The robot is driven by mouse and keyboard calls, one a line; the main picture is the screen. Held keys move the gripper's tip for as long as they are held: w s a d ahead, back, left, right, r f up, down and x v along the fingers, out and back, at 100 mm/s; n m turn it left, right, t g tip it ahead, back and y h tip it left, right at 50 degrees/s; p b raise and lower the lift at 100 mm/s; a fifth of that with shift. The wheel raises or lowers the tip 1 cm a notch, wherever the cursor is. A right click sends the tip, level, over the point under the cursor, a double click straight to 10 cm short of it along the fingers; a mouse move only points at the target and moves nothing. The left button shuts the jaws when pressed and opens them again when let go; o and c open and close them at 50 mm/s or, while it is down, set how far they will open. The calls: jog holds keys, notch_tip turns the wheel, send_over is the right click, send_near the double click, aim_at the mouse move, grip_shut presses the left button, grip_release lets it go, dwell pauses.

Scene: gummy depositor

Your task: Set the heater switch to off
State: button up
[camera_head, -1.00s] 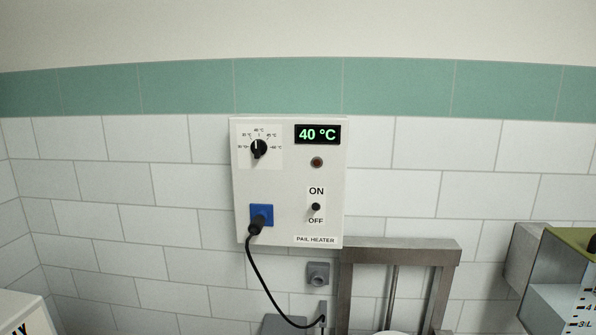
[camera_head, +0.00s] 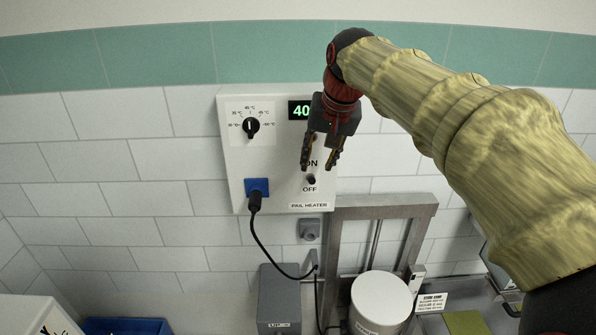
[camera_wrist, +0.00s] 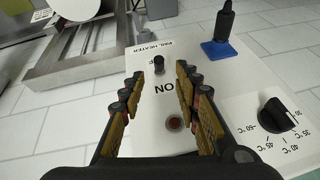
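The pail heater box (camera_head: 236,160) hangs on the tiled wall. Its small black toggle switch (camera_head: 311,180) sits between the ON and OFF labels at the lower right of the panel. In the wrist view the switch (camera_wrist: 158,66) stands just ahead of the fingertips, partly covering the OFF label. I cannot tell for sure which way its lever leans. My gripper (camera_head: 317,168) is open and empty, fingers pointing down in front of the panel. In the wrist view my gripper (camera_wrist: 160,72) has one finger on each side of the ON label.
A black temperature dial (camera_head: 251,126) and a blue socket with a plug and cable (camera_head: 256,196) are on the panel's left. A metal frame (camera_head: 385,205) stands below right, with a white pail (camera_head: 381,300). A grey box (camera_head: 279,300) is below.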

aim_at(313, 178)
jog(key=p+x, duration=0.1)
jog(key=x, duration=0.6)
jog(key=shift+w+f, duration=0.2)
jog(key=shift+c, duration=0.2)
jog(key=c, duration=0.7)
grip_shut()
